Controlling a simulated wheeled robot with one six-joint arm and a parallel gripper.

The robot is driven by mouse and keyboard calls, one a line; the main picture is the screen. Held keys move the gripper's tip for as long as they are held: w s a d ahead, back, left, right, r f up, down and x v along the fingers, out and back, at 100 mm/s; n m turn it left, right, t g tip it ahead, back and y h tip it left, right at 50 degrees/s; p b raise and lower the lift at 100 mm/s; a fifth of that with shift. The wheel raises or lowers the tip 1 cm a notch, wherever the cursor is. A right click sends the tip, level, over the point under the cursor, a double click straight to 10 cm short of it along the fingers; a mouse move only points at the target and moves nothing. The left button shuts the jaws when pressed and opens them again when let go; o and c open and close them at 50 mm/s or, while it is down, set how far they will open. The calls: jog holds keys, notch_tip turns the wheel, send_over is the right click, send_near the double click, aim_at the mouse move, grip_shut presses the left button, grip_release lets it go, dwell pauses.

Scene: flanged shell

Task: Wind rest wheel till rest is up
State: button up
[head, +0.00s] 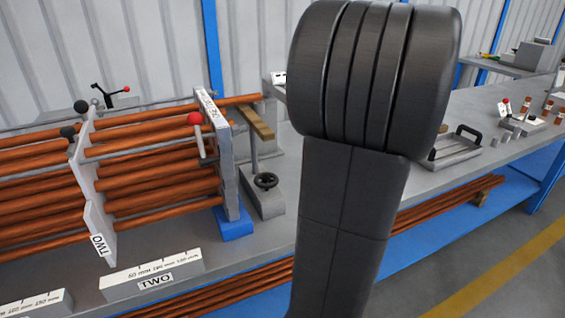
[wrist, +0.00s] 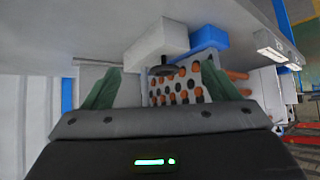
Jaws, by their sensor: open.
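The rest wheel (head: 266,181), a small black handwheel, sits on a grey block on the bench beside the tube plate. It also shows as a dark disc in the wrist view (wrist: 162,70). The rest (head: 256,122) is a wooden bar on a thin grey post behind the wheel. One copper tube (head: 242,100) sticks out of the plate close to the bar's upper end; I cannot tell whether they touch. My gripper (wrist: 158,85) is open and empty, its green fingers apart, with the wheel beyond them. In the head view my arm hides the gripper.
The tube plate (head: 229,160) and copper tubes stand left of the wheel, with a red-knobbed lever (head: 195,120) close by. A blue block (head: 236,222) lies under the plate. A handled tray (head: 455,150) lies to the right. The bench front before the wheel is clear.

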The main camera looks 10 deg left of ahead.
send_near(267, 178)
jog(key=x, duration=0.3)
jog(key=shift+a+r, duration=0.1)
jog(key=shift+r, duration=0.05)
jog(key=x, duration=0.4)
jog(key=shift+a+f, duration=0.2)
jog(key=shift+f, duration=0.2)
jog(key=c, duration=1)
